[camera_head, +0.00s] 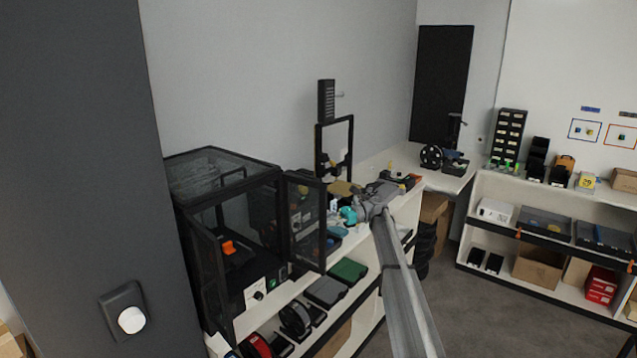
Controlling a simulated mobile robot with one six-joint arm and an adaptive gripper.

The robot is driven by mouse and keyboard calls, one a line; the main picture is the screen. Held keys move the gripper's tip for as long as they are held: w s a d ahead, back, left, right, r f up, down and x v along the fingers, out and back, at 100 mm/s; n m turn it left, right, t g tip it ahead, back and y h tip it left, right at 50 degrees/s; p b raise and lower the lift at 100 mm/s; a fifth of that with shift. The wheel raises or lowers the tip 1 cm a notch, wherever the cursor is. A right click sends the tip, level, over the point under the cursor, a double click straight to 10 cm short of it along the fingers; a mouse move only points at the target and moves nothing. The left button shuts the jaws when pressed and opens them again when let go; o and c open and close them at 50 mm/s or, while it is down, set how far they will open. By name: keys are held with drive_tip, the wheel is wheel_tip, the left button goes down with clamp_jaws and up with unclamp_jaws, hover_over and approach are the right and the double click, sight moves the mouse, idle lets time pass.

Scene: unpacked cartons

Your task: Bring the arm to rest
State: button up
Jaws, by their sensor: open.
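My arm (402,285) reaches from the bottom of the view up toward the white workbench along the wall. My gripper (347,214) is at its far end, by the bench top, to the right of the open door of a black enclosure. The gripper is open. It is small in the picture, and I cannot tell if anything lies between its fingers or if it touches the bench.
The black enclosure (222,165) stands on the bench, its door (304,222) swung open close to my gripper. A black frame (318,150) stands behind. Shelves (560,200) with cartons line the right wall. The grey floor (490,315) between is clear.

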drive_tip(key=s+d+n+t+p, duration=0.1)
drive_tip(key=s+d+t, duration=0.2)
drive_tip(key=d, duration=0.3)
drive_tip(key=s+f+n+t+h, duration=0.1)
drive_tip(key=s+f+n+h, duration=0.25)
drive_tip(key=s+f, duration=0.5)
drive_tip(key=s+f+n+t+h, duration=0.15)
drive_tip(key=s+f+h, duration=0.35)
drive_tip(key=s, duration=0.6)
drive_tip(key=s+d+f+n+h, duration=0.2)
drive_tip(key=s+d+n+h, duration=0.1)
drive_tip(key=s, duration=0.5)
drive_tip(key=s+d+f+n+t+h+b, duration=0.1)
drive_tip(key=s+d+f+n+h, duration=0.2)
drive_tip(key=s, duration=0.6)
drive_tip(key=d+h, duration=0.2)
drive_tip(key=shift+d+f+n, duration=0.25)
drive_tip(key=shift+d+n, duration=0.15)
drive_tip(key=shift+f+t+b, duration=0.1)
drive_tip(key=shift+t+b, duration=0.15)
drive_tip(key=shift+b, duration=0.15)
wheel_tip(320, 180, down, 36)
drive_tip(key=b, duration=3.5)
drive_tip(key=shift+b, duration=0.4)
